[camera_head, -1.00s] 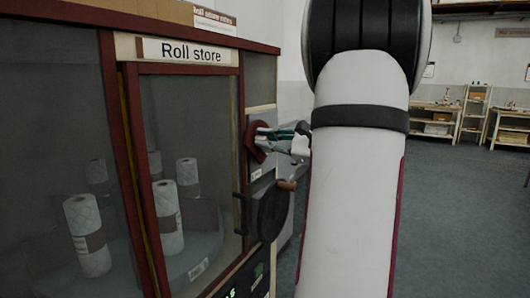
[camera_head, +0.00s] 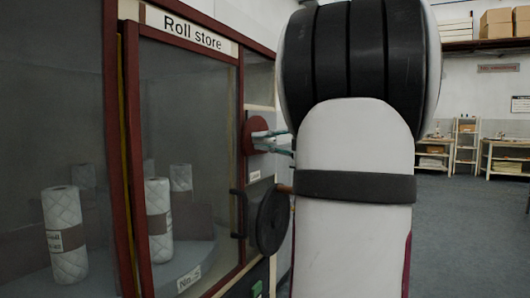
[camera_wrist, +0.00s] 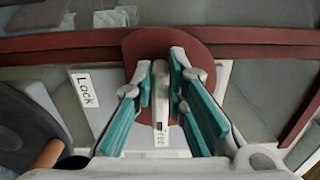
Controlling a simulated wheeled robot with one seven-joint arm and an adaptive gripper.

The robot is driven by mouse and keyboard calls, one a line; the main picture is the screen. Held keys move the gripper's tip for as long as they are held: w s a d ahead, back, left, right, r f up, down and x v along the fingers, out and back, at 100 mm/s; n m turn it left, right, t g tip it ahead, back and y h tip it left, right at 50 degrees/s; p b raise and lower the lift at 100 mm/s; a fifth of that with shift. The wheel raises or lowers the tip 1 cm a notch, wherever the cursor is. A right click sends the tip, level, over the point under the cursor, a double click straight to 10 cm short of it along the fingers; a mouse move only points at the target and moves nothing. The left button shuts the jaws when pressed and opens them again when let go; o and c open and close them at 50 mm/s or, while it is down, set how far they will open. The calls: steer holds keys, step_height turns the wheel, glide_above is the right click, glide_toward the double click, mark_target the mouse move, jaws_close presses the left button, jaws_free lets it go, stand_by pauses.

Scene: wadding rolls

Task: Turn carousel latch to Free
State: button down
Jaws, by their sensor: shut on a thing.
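The carousel latch shows in the wrist view as a pale lever (camera_wrist: 160,88) on a round dark-red disc (camera_wrist: 143,48). A "Lock" label (camera_wrist: 84,89) is to the left of the lever. A second small label below the lever is too partly hidden to read surely. My gripper (camera_wrist: 160,92) has its teal fingers on both sides of the lever and is shut on it. In the head view the red disc (camera_head: 256,133) sits on the cabinet's right side, with my gripper (camera_head: 272,140) at it. My arm hides part of that area.
The "Roll store" cabinet (camera_head: 190,30) fills the left, with white rolls (camera_head: 65,230) behind its glass. A black handwheel (camera_head: 270,220) with a brown knob sticks out just below the latch. Shelves and benches stand far right, with open floor (camera_head: 465,210) before them.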

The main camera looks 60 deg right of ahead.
steer(key=shift+f, duration=0.15)
stand_by(0.4)
steer(key=c, duration=1.6)
jaws_free()
steer(key=shift+s, duration=0.1)
steer(key=s, duration=1.1)
steer(key=shift+s+d, duration=0.35)
steer(key=shift+d, duration=0.1)
